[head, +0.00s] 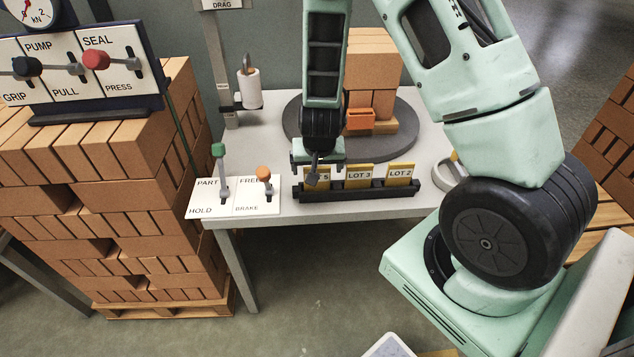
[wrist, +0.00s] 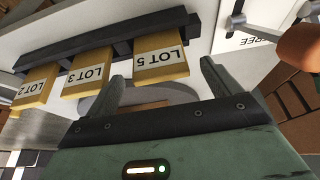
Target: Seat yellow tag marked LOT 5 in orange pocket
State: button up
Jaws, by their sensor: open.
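The yellow tag marked LOT 5 (head: 323,182) stands at the left end of a black rack (head: 360,192) on the table, partly hidden by my gripper (head: 314,173) in the head view. In the wrist view the LOT 5 tag (wrist: 160,62) appears between the two fingers of my open gripper (wrist: 165,78). I cannot tell whether either finger touches it. The orange pocket (head: 359,119) is on the front of a brick stack, behind the rack, and its inside is hard to see.
Tags LOT 3 (head: 359,175) and LOT 2 (head: 400,173) stand to the right in the rack. A lever panel (head: 233,203) with green and orange knobs is just left. The brick stack (head: 373,68) stands on a grey round disc (head: 407,125). A post (head: 218,70) carries a white cup (head: 249,86).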

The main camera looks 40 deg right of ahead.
jog(key=shift+w+d+f, duration=0.1)
jog(key=shift+w+f, duration=0.05)
jog(key=shift+f, duration=0.35)
jog(key=c, duration=1.3)
